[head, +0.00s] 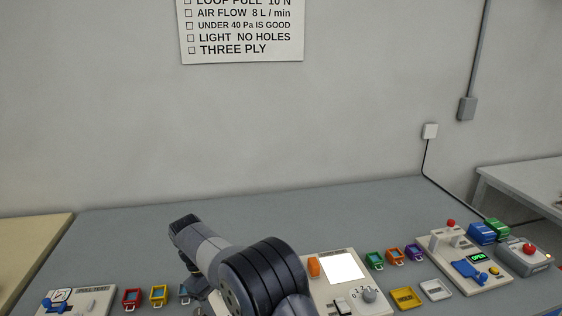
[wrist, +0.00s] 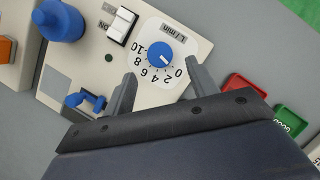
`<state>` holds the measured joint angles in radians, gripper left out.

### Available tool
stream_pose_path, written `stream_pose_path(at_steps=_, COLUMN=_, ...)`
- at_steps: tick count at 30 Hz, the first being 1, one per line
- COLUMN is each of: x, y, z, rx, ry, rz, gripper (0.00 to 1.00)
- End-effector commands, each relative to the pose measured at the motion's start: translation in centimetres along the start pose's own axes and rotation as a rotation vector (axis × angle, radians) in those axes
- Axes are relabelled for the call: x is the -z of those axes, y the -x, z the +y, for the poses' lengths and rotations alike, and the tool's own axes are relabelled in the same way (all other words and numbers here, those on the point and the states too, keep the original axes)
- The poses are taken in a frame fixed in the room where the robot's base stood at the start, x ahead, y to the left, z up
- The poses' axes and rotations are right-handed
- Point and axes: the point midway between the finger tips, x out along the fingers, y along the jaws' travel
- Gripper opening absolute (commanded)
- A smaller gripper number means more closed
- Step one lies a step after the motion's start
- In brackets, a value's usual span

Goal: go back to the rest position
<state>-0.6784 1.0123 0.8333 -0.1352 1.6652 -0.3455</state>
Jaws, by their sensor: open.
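My gripper (wrist: 162,80) is open and empty in the wrist view, its two fingers apart over a pale panel (wrist: 62,45). Between and beyond the fingers is a blue-centred dial (wrist: 160,53) marked 0 to 10 L/min; I cannot tell whether the fingers touch the panel. In the head view my arm crosses the lower middle of the bench, and its gripper end is hidden.
The grey bench (head: 260,207) is clear at the back. A light panel station (head: 325,292), coloured tags, a yellow tray (head: 406,298) and a station with a red-knobbed lever (head: 451,223) stand right of my arm. A gauge station (head: 92,300) stands left. Red (wrist: 245,86) and green (wrist: 289,120) trays show in the wrist view.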

Motion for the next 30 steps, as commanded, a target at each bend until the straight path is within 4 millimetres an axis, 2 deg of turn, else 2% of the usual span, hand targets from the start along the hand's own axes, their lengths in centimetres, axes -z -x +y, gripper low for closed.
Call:
stream_pose_path(at_steps=6, x=-0.1, y=-3.6, z=0.0, rx=0.001, ry=0.000, rz=-0.003, gripper=0.55)
stream_pose_path(at_steps=12, x=-0.1, y=-5.3, z=0.0, rx=0.001, ry=0.000, rz=-0.001, gripper=0.55)
stream_pose_path(at_steps=25, x=0.0, y=-5.3, z=0.0, rx=0.006, ry=-0.015, rz=0.000, gripper=0.55)
stream_pose_path(at_steps=30, x=0.1, y=-4.0, z=0.0, rx=-0.002, ry=0.001, rz=0.004, gripper=0.55)
